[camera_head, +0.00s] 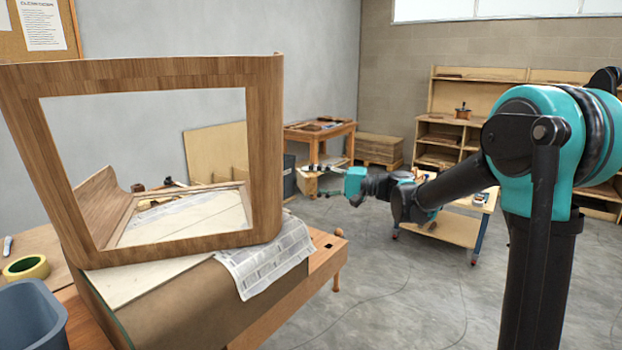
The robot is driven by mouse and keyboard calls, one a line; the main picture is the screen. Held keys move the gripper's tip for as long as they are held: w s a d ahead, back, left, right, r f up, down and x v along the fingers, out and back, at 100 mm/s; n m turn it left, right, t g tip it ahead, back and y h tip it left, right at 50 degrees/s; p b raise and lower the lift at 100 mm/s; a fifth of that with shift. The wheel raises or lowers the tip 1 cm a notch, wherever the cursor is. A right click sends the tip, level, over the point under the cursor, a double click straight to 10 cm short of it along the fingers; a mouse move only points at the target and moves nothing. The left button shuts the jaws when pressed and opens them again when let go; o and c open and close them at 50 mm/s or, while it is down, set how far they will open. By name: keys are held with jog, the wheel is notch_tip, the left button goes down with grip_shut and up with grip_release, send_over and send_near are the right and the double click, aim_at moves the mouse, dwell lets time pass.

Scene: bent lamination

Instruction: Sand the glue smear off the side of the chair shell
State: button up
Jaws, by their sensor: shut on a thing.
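The chair shell (262,150) is a bent brown wood piece with a large square opening, standing at the left on a bench. Its right side edge faces the open floor. I cannot make out a glue smear on it. My gripper (315,168) is small in the picture, at the end of my outstretched arm, right of the shell and apart from it. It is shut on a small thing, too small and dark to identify.
Newspaper (268,262) hangs over the wooden workbench (325,258) under the shell. A yellow tape roll (26,267) and a grey-blue bin (30,315) stand at the left. A wheeled cart (440,229) is behind my arm. Grey floor between is mostly clear, with thin cables.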

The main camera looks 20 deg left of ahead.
jog(key=shift+s+a+r, duration=0.25)
jog(key=shift+a+r, duration=0.05)
jog(key=shift+r, duration=0.25)
jog(key=shift+s+a, duration=0.5)
jog(key=shift+a, duration=0.3)
jog(key=shift+s+a, duration=0.55)
jog(key=shift+a, duration=0.2)
jog(key=shift+s+a, duration=0.5)
jog(key=shift+a, duration=0.3)
jog(key=shift+s+a, duration=0.55)
jog(key=shift+a, duration=0.25)
jog(key=shift+w, duration=0.15)
jog(key=shift+w+a, duration=3.05)
jog(key=shift+w, duration=1.25)
jog(key=shift+s+d+f, duration=0.1)
jog(key=shift+s+d, duration=0.85)
jog(key=shift+s, duration=0.55)
jog(key=shift+s+d+r, duration=0.1)
jog(key=shift+s+d, duration=0.9)
jog(key=shift+s, duration=0.55)
jog(key=shift+s+d+f, duration=0.1)
jog(key=shift+s+d, duration=0.85)
jog(key=shift+s, duration=0.55)
